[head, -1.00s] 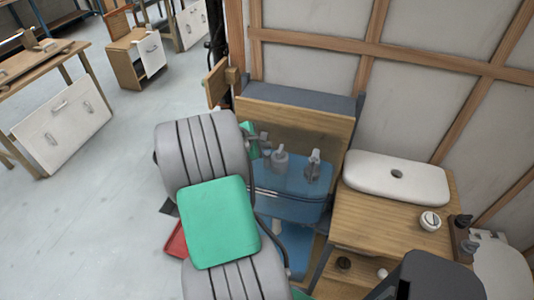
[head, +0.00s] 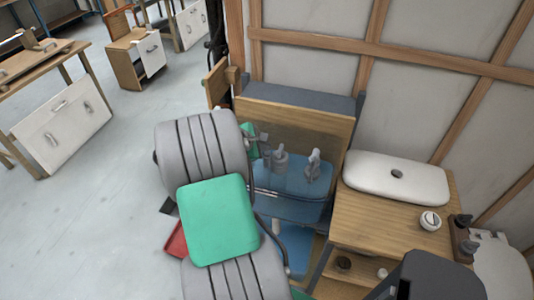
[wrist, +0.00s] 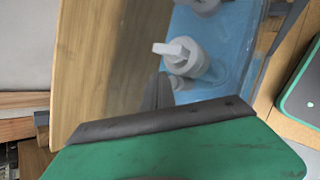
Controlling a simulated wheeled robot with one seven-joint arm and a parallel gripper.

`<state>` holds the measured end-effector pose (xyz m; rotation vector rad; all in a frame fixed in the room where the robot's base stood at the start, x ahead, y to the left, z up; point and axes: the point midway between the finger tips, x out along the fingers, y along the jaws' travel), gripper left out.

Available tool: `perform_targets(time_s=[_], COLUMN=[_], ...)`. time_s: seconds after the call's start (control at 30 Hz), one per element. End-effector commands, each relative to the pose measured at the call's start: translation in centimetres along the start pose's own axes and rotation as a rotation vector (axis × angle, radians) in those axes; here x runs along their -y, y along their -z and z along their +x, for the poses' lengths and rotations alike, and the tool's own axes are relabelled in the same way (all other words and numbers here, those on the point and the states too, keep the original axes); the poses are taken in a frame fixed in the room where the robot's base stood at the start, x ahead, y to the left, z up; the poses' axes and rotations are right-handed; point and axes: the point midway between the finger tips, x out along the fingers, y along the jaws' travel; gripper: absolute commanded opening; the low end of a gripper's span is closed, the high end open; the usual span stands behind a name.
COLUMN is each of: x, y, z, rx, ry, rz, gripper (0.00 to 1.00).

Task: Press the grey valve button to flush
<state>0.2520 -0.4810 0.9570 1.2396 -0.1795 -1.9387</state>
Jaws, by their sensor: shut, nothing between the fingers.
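A blue see-through cistern (head: 292,208) stands in front of a wooden panel. Two grey valve fittings rise from it: a left one (head: 280,158) and a right one (head: 313,165). I cannot tell for sure which is the flush button. The left fitting, with a blocky pale grey top, shows large in the wrist view (wrist: 188,60); part of the other (wrist: 204,5) shows at the top edge. My gripper (head: 265,143) is just left of the left fitting, partly hidden behind my arm. Its shut, empty fingers (wrist: 162,82) appear close beside that fitting; contact is unclear.
The wooden panel (head: 300,122) rises close behind the cistern. To the right, a wooden cabinet (head: 385,225) carries a white basin (head: 395,178) and a small white round fitting (head: 430,220). Workbenches stand at far left, with open grey floor (head: 110,205) between.

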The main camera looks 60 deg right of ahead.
Motion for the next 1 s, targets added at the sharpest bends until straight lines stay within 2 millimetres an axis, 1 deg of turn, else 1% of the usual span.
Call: perform_targets(time_s=[1.0], x=[0.75], y=[0.66], z=[0.87], rx=[-0.001], ry=[0.003], rz=[-0.002], gripper=[0.00])
